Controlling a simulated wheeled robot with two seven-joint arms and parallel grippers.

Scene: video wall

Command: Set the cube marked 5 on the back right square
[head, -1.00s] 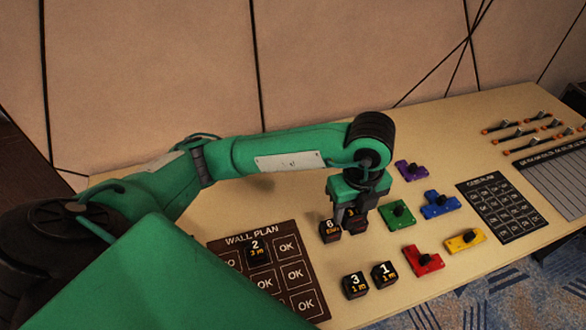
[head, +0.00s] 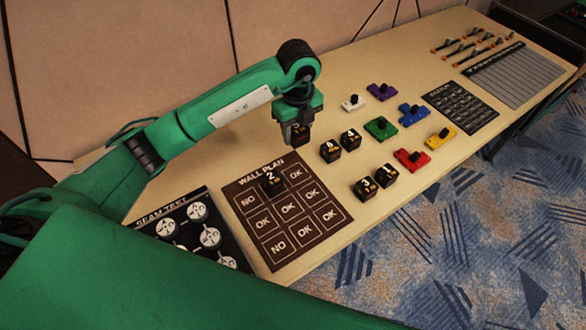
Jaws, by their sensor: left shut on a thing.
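My left gripper (head: 300,138) is shut on a small black cube (head: 301,140), held above the table just behind the board's back right corner. Its top numeral is mostly hidden by the fingers but looks like a 5. The dark brown WALL PLAN board (head: 258,238) lies on the table, a grid of squares marked OK or NO. Its back right square (head: 294,173) is marked OK and is bare. The cube marked 2 (head: 271,182) stands on the back middle square. My right gripper is out of view.
Cubes marked 6 (head: 330,150) and 4 (head: 350,139) stand right of the gripper; cubes 3 (head: 365,189) and 1 (head: 386,175) stand nearer the front edge. Coloured knobbed pieces, such as the green one (head: 381,129), lie beyond.

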